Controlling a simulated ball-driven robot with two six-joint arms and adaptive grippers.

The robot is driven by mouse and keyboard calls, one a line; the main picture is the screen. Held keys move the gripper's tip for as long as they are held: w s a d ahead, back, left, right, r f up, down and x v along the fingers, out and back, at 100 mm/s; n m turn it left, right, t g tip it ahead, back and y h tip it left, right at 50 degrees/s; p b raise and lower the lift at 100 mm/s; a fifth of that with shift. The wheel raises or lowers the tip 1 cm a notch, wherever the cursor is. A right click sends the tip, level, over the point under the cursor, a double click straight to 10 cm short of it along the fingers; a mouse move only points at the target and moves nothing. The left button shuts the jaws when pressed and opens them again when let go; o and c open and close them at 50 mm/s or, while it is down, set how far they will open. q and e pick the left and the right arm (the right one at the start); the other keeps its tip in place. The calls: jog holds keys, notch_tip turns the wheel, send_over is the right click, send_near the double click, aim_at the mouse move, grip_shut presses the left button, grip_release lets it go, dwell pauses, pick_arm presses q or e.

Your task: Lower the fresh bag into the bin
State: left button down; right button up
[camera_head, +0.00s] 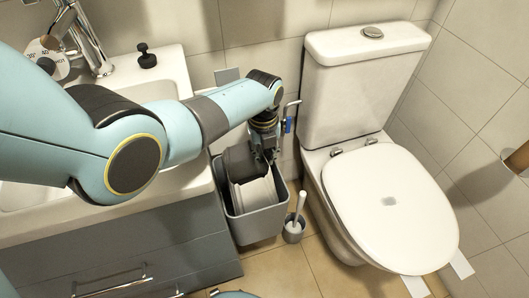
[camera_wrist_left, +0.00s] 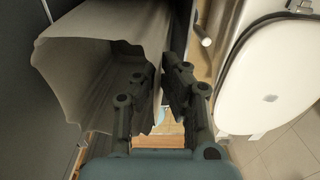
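The grey bin (camera_head: 258,226) stands between the vanity cabinet and the toilet in the head view. The fresh bag (camera_head: 240,163) is a grey, open sleeve at the bin's mouth, dark above with a pale part lower down inside the bin walls. In the left wrist view the bag (camera_wrist_left: 100,48) fills the upper left, with a wavy rim. My left gripper (camera_head: 266,156) points down over the bin. Its fingers (camera_wrist_left: 161,70) straddle the bag's right edge and look closed on it. The bag's lower end is hidden. My right gripper is not in view.
The toilet (camera_head: 385,200) stands close on the right, lid down. A toilet brush in its holder (camera_head: 293,229) is just right of the bin. The sink (camera_head: 180,80) and grey cabinet (camera_head: 150,250) border the left. Some tiled floor (camera_head: 300,270) is clear in front.

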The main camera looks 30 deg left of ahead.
pick_arm(q)
jog(key=shift+f, duration=0.1)
dwell(0.3)
jog(key=shift+f+b, duration=0.75)
jog(key=shift+f, duration=0.2)
jog(key=c, duration=1)
grip_release()
jog(key=shift+r, duration=0.1)
jog(key=shift+r, duration=0.1)
notch_tip(320, 180, up, 7)
jog(key=p, duration=0.7)
